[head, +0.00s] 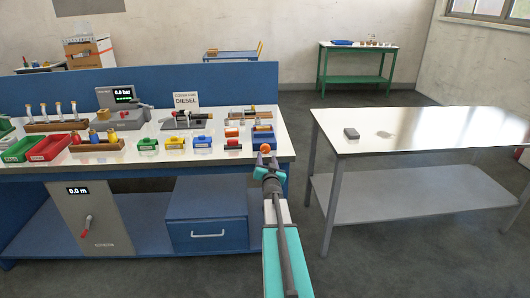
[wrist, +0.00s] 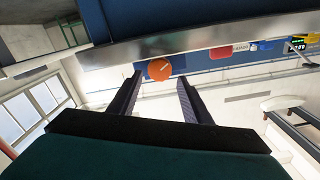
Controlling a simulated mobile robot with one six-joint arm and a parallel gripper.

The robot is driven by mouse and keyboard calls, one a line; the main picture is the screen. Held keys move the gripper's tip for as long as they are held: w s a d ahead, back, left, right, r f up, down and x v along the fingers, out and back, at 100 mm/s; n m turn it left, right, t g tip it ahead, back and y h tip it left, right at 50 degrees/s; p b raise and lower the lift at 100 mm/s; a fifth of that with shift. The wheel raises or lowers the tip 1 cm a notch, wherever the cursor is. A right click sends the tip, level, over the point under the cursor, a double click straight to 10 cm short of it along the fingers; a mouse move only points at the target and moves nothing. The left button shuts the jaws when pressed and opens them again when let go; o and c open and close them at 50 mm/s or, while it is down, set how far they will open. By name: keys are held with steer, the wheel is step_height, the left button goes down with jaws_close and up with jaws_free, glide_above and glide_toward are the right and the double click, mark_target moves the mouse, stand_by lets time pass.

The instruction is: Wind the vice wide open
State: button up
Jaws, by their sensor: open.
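The vice appears to be the blue block (head: 263,141) at the right front corner of the workbench. A round orange knob (head: 265,148) is on its front side, facing me. In the wrist view the orange knob (wrist: 160,68) shows as a disc with a pale line on it, in line with the gap between my fingertips. My gripper (head: 267,160) is open and empty, just in front of the knob. The wrist view shows both dark fingers of my gripper (wrist: 160,77) spread apart. I cannot tell whether they reach around the knob. The vice's jaw gap is too small to make out.
A blue drawer unit (head: 206,215) and a crank panel (head: 92,222) are below. A white-topped table (head: 430,130) stands right, with a small grey block (head: 351,133).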

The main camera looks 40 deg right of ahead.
mark_target(265, 151)
steer(key=shift+p+x, duration=0.8)
steer(key=shift+x, duration=2.4)
steer(key=c, duration=0.6)
steer(key=shift+a, duration=0.15)
steer(key=shift+c, duration=0.8)
steer(key=shift+f+b, duration=0.1)
steer(key=shift+b, duration=0.3)
